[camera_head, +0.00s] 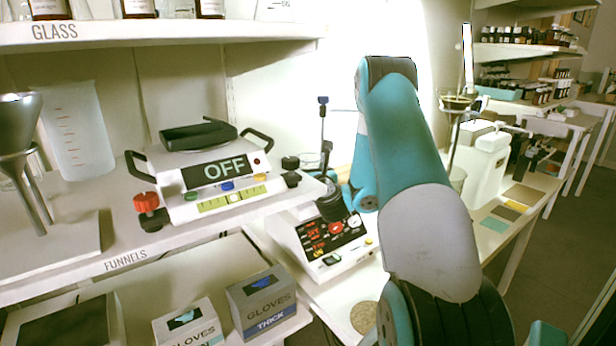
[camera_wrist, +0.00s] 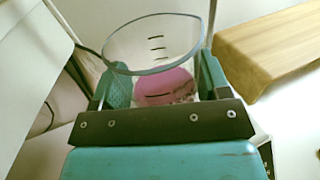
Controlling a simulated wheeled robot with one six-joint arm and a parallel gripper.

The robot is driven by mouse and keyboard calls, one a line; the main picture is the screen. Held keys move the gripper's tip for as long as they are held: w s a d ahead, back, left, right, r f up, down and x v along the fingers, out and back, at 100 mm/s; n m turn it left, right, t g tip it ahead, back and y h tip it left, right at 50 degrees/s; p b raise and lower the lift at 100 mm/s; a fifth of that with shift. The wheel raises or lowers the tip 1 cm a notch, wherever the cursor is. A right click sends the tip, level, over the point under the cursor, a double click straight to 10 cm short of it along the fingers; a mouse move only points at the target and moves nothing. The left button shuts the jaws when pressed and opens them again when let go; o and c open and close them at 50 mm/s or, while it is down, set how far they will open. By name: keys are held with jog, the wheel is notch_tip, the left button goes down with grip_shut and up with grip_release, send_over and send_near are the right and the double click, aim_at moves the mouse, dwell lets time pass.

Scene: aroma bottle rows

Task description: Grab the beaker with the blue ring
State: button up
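A clear glass beaker (camera_wrist: 152,45) stands between the two teal fingers of my gripper (camera_wrist: 165,85) in the wrist view. It has dark graduation marks, a dark bluish rim and pink contents at the bottom. No separate blue ring on it can be made out. The fingers flank the beaker closely on its left and right; whether they press on it is unclear. In the head view my own arm hides most of the gripper area.
A white device with a lit panel (camera_head: 323,262) stands on the lower bench. A scale reading OFF (camera_head: 222,172) sits on the shelf at left, with glove boxes (camera_head: 262,300) below. A wooden block (camera_wrist: 268,48) lies right in the wrist view. A white canister (camera_head: 484,160) stands right of my arm.

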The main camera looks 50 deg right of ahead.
jog(key=shift+r, duration=0.15)
jog(key=shift+c, duration=0.2)
notch_tip(320, 180, up, 20)
jog(key=p, duration=1.9)
